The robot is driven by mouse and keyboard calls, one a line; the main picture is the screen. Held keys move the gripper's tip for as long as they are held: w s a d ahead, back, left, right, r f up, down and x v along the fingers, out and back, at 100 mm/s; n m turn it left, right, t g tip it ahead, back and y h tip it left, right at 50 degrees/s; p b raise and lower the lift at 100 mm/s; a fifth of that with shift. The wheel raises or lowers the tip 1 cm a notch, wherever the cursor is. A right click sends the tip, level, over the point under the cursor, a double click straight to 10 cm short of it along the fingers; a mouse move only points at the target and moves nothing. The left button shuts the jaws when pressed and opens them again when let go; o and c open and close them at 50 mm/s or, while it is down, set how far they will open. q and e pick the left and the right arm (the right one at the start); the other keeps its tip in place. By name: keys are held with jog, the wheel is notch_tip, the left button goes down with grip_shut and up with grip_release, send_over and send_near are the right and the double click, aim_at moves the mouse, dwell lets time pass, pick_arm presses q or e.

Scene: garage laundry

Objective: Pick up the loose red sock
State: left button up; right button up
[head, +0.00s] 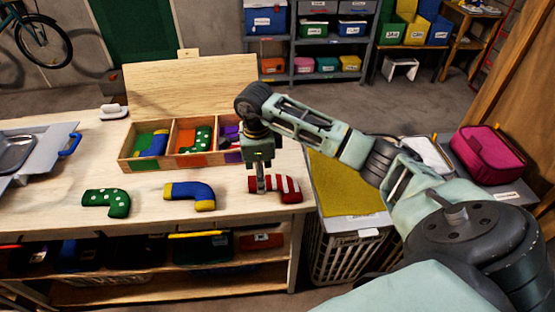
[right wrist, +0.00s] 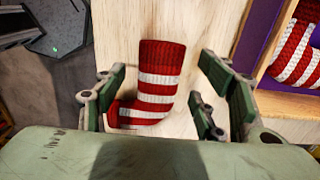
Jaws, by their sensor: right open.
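The loose red sock (head: 284,189), striped red and white, lies on the wooden table near its right front edge. My right gripper (head: 261,182) points down over the sock's left part in the head view. In the right wrist view the sock (right wrist: 157,85) lies between the two open fingers of the right gripper (right wrist: 160,105), its foot end near the left finger. The fingers do not close on it; how high they are above the table is hard to tell. My left gripper is not in view.
A divided wooden box (head: 163,161) with socks in its compartments stands behind. A green dotted sock (head: 106,202) and a blue-yellow sock (head: 190,195) lie to the left. A laundry basket (head: 345,253) stands right of the table.

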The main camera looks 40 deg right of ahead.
jog(key=shift+f, duration=1)
jog(key=c, duration=1.2)
jog(key=shift+r, duration=0.1)
